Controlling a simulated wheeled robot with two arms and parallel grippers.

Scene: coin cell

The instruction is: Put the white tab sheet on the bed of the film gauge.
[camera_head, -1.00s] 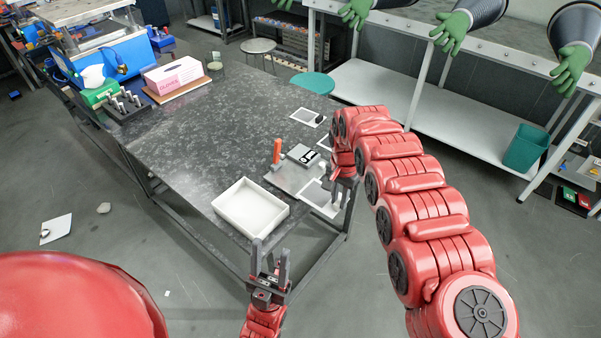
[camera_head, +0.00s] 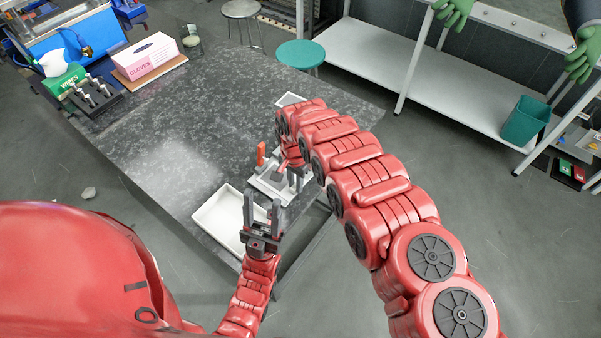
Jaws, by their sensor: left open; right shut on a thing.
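The film gauge stands near the right edge of the dark table, with an orange-red handle (camera_head: 261,154) and a pale base plate (camera_head: 268,187). My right gripper (camera_head: 295,181) is at the gauge's right side, low over it, its fingers pointing down. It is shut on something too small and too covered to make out. I cannot pick out the white tab sheet for certain; the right arm covers much of the gauge's bed and the area behind it.
The white tray (camera_head: 209,213) lies at the table's front edge. A white-bordered mat (camera_head: 290,99) lies behind the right arm. A glove box (camera_head: 147,55) and a black holder (camera_head: 94,97) stand at the far left. The table's middle is clear. A teal stool (camera_head: 300,54) stands beyond.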

